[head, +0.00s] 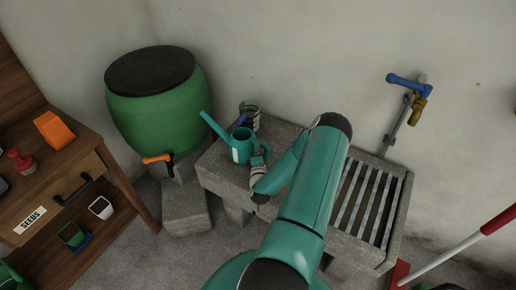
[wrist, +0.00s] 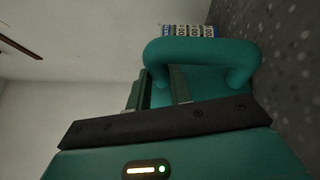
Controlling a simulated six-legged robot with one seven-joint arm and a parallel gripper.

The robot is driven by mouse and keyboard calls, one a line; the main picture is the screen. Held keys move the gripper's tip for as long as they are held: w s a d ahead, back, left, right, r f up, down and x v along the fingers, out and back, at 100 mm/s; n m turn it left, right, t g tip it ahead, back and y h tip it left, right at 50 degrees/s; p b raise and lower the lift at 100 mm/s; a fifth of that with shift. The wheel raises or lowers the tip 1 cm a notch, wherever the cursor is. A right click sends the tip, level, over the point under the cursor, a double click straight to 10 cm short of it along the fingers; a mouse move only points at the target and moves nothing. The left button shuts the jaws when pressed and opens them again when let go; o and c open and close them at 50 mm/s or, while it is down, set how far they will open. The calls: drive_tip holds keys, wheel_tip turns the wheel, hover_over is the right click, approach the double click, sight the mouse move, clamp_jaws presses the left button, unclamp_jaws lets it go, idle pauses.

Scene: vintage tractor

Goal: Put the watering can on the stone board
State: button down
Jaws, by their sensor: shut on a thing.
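The teal watering can (head: 241,148) with a white label shows in the head view, upright over the left part of the stone board (head: 213,170), its spout pointing up and left. I cannot tell whether its base touches the stone. My gripper (head: 258,160) is at the can's right side, shut on its handle. In the wrist view the teal handle (wrist: 205,50) fills the upper middle, and the fingers of my gripper (wrist: 160,90) close around its left leg. My arm hides the middle of the stone board.
A tin (head: 250,112) stands just behind the can. A slatted grate (head: 368,205) lies to the right, below a blue-handled tap (head: 408,88). A green barrel (head: 160,108) with an orange tap stands to the left. A wooden bench (head: 75,175) stands at far left.

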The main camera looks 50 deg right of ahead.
drive_tip(key=shift+f, duration=0.1)
drive_tip(key=c, duration=1.3)
unclamp_jaws()
drive_tip(key=shift+o, duration=0.2)
